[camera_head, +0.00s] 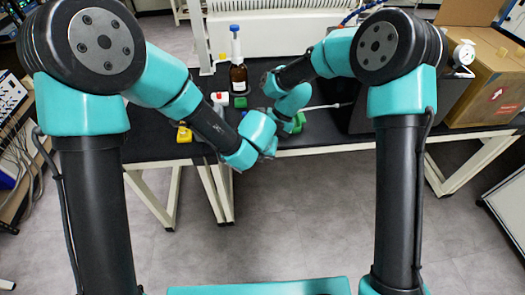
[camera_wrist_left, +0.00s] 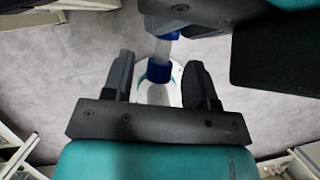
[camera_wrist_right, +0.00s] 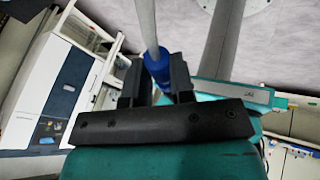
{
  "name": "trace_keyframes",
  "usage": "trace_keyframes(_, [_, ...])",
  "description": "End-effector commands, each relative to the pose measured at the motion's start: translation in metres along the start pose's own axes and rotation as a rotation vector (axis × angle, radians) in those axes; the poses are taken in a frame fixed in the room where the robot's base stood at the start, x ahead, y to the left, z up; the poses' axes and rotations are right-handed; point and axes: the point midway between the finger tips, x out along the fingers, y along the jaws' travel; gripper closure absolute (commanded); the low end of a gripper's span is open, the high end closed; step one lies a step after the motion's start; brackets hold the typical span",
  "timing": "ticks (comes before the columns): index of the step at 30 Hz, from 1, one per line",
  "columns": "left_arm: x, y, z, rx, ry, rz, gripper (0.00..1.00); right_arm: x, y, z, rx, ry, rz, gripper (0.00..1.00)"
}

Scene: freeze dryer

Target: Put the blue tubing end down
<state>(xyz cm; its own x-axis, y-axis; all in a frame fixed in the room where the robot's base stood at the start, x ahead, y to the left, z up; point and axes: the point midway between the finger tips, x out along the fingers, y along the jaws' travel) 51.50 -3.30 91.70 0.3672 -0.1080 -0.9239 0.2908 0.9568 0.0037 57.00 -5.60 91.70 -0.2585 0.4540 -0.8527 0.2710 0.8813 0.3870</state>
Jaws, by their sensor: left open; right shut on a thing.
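In the right wrist view my right gripper (camera_wrist_right: 158,76) is shut on the blue tubing end (camera_wrist_right: 157,62), and a grey tube runs up from it. In the left wrist view my left gripper (camera_wrist_left: 160,80) is open. A blue piece with a clear tube section (camera_wrist_left: 159,70) shows between its fingers, apart from both; I cannot tell its exact depth. In the head view the left gripper (camera_head: 268,148) and the right gripper (camera_head: 272,140) are close together at the table's front edge. The arms largely hide the fingers and the tubing end there.
The black table (camera_head: 330,128) holds a brown bottle (camera_head: 238,78), a yellow object (camera_head: 184,133), a red and white object (camera_head: 220,98) and a green object (camera_head: 298,122). A white rod (camera_head: 325,106) lies to the right. A cardboard box (camera_head: 485,85) stands far right.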

Motion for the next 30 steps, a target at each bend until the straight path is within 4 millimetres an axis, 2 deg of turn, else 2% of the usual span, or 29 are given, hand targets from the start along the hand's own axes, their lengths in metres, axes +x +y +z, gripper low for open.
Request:
trace_keyframes(5, [-0.0001, 0.0, 0.0, 0.0, 0.0, 0.0, 0.48, -0.0001, 0.0, 0.0, 0.0, 0.0, 0.0, 1.0])
trace_keyframes(21, [-0.0003, -0.0002, 0.0, 0.0, 0.0, 0.0, 1.0, 0.0, 0.0001, 0.0, 0.0, 0.0, 0.0, 1.0])
trace_keyframes(22, [-0.0003, -0.0002, 0.0, 0.0, 0.0, 0.0, 1.0, 0.0, 0.0001, 0.0, 0.0, 0.0, 0.0, 0.76])
trace_keyframes(30, [-0.0003, -0.0001, 0.0, 0.0, 0.0, 0.0, 1.0, 0.0, 0.0001, 0.0, 0.0, 0.0, 0.0, 0.5])
